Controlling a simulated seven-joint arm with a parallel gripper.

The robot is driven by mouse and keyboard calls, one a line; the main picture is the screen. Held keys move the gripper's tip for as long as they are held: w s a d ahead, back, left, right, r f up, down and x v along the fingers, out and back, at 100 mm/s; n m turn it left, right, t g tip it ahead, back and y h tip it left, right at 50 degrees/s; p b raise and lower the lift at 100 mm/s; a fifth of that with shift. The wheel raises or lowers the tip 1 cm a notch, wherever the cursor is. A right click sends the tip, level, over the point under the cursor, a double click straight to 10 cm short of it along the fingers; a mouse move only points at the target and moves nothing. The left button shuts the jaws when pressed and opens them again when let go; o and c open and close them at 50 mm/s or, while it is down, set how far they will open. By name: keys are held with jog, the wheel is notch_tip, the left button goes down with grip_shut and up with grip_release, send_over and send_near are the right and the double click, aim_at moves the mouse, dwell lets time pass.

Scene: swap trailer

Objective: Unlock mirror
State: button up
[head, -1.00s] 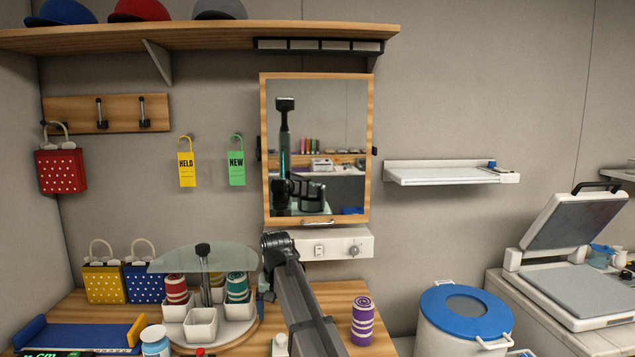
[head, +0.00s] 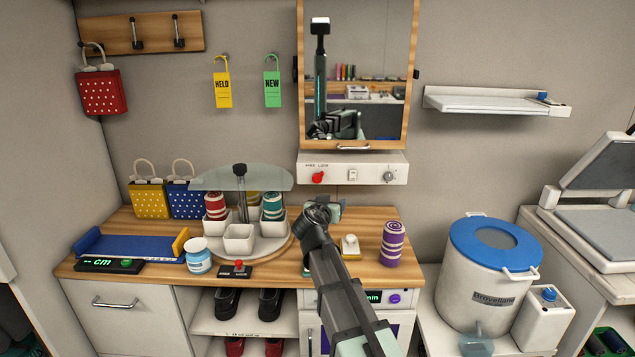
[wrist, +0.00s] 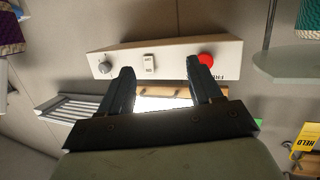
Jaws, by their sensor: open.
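The wood-framed mirror (head: 356,80) hangs on the back wall, its top cut off in the head view. Below it is a white control panel (head: 340,168) with a red knob (head: 318,177) at left under small lettering, a white switch (head: 353,174) in the middle and a grey knob (head: 389,177) at right. My gripper (head: 325,207) is below the panel, its fingers partly hidden by my arm. In the wrist view the panel appears upside down beyond my gripper (wrist: 160,78), which is open and empty. The red knob (wrist: 206,60) lies just past one fingertip; contact is unclear.
A turntable (head: 240,245) with white cups and striped rolls under a glass disc (head: 240,178) stands left of my gripper. A purple striped roll (head: 392,243) stands on the counter at right. HELD and NEW tags (head: 272,88) hang left of the mirror.

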aim_at(318, 180)
jog(key=s+a+r+n+t+y, duration=0.2)
jog(key=a+n+t+y, duration=0.1)
jog(key=a, duration=0.2)
jog(key=w, duration=0.9)
jog(key=w+d, duration=0.1)
jog(key=w, duration=0.4)
jog(key=shift+f, duration=0.2)
jog(key=shift+c, duration=0.4)
jog(key=shift+d, duration=0.1)
jog(key=c, duration=1)
